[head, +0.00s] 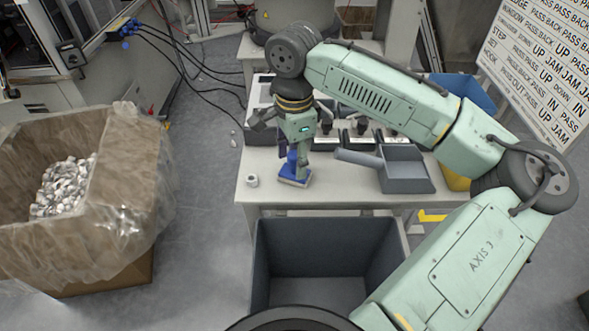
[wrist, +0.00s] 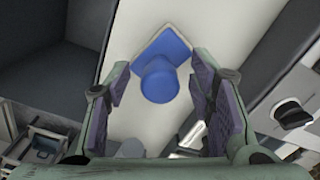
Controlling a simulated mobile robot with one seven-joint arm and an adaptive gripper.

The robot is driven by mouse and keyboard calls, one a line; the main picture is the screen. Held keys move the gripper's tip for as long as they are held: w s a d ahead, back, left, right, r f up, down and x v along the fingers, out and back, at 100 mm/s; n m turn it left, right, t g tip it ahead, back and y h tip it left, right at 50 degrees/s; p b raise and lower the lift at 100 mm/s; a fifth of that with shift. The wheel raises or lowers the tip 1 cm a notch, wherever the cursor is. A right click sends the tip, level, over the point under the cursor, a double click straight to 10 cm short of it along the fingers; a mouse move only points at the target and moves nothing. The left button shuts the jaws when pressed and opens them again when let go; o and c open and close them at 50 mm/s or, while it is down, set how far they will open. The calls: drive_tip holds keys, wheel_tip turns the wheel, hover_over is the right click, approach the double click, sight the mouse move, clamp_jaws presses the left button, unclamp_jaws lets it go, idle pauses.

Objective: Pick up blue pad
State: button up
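The blue pad (head: 295,178) sits flat near the front edge of the white table, with a blue round knob standing up from its base. In the wrist view the blue pad (wrist: 160,78) lies between and a little beyond the fingertips, its square base tilted like a diamond behind the round knob. My gripper (head: 296,160) points down right above and around the pad in the head view. In the wrist view my gripper (wrist: 158,95) has its purple-lined fingers spread apart, with a gap on both sides of the knob.
A grey scoop (head: 400,168) lies to the right on the table (head: 340,190), and a small white cup (head: 252,181) stands to the left. Behind are dark boxes with black knobs (head: 360,128). An empty grey bin (head: 325,285) stands in front; a large carton (head: 120,200) is left.

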clamp_jaws()
idle(0.4)
drive_tip(key=shift+r, duration=0.15)
